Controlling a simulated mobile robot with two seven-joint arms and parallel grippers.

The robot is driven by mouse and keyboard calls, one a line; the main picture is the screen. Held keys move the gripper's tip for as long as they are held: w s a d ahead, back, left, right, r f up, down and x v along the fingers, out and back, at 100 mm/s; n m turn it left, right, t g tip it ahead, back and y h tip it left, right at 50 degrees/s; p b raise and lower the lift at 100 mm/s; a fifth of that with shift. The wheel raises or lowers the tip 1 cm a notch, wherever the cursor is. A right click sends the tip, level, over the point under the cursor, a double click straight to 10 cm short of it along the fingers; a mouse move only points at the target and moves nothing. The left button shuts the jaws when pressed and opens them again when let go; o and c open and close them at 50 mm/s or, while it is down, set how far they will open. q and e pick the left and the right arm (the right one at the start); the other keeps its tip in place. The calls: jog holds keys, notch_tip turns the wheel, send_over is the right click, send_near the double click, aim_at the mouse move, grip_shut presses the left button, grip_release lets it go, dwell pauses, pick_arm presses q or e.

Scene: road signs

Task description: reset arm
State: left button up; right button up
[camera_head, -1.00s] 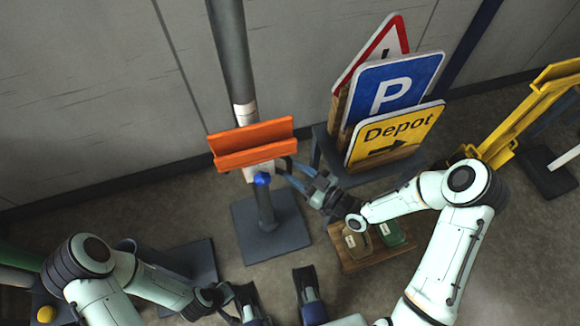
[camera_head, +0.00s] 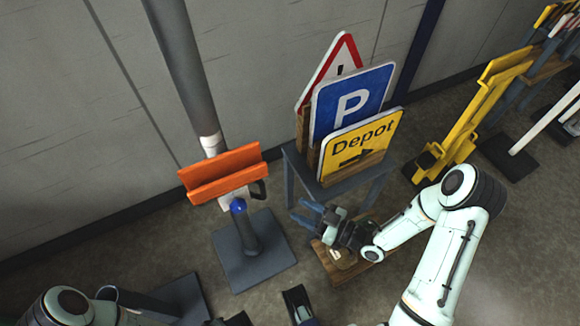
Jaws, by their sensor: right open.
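My right gripper (camera_head: 310,215) is open and empty. Its arm comes in from the lower right, and the fingers point left toward the post, with clear space between. My left arm (camera_head: 70,308) shows only in part at the bottom left corner, and its gripper cannot be made out clearly.
Triangle, blue parking (camera_head: 350,98) and yellow Depot (camera_head: 362,143) signs stand on a grey table (camera_head: 345,185). A wooden tray (camera_head: 330,262) lies below my right gripper. Yellow barriers (camera_head: 480,110) stand at right. A wall closes off the back.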

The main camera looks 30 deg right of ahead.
jog(key=s+a+f+m+g+h+p, duration=0.45)
jog(key=f+m+g+p, duration=0.2)
jog(key=p, duration=0.25)
pick_arm(q)
notch_tip(320, 180, up, 15)
jog(key=s+d+g+p, duration=0.1)
jog(key=s+p, duration=0.1)
jog(key=p, duration=0.4)
jog(key=shift+s+g, duration=0.2)
jog(key=shift+g, duration=0.1)
pick_arm(e)
jog(key=s+a+f+m+g+h, duration=0.1)
jog(key=s+a+m+g+h, duration=0.1)
jog(key=s+g, duration=0.7)
jog(key=s+a+m, duration=0.1)
jog(key=s+m, duration=0.1)
jog(key=s, duration=0.3)
jog(key=shift+s+a+f+m, duration=0.15)
jog(key=shift+s+f+m, duration=0.05)
jog(key=shift+f+m, duration=0.15)
pick_arm(q)
jog(key=shift+d, duration=0.1)
pick_arm(e)
jog(key=shift+h, duration=0.25)
